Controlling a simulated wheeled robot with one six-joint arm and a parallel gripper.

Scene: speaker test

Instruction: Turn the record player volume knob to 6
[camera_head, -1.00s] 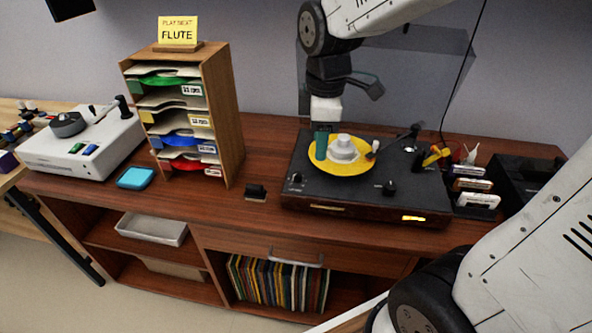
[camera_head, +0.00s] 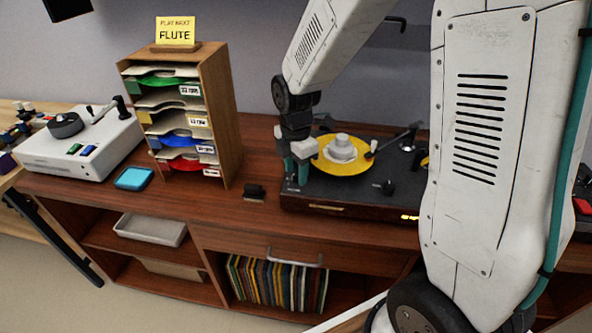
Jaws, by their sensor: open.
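The black record player (camera_head: 345,198) stands on the wooden cabinet with a yellow record (camera_head: 330,166) on its platter and a pale round piece on the record's centre. A small dark knob (camera_head: 388,187) shows at the right of its front top. The front left corner, where another knob sat, is covered by my gripper (camera_head: 297,173). My gripper is open and points down over that corner, left of the record. I cannot tell whether it touches the knob there. The knob markings are too small to read.
The tonearm (camera_head: 394,143) reaches over the deck's right side. A wooden paper sorter (camera_head: 224,125) with a "FLUTE" sign (camera_head: 177,32) stands left, beside a white turntable (camera_head: 75,150). A small black block (camera_head: 254,192) lies left of the player. My arm hides the cabinet's right end.

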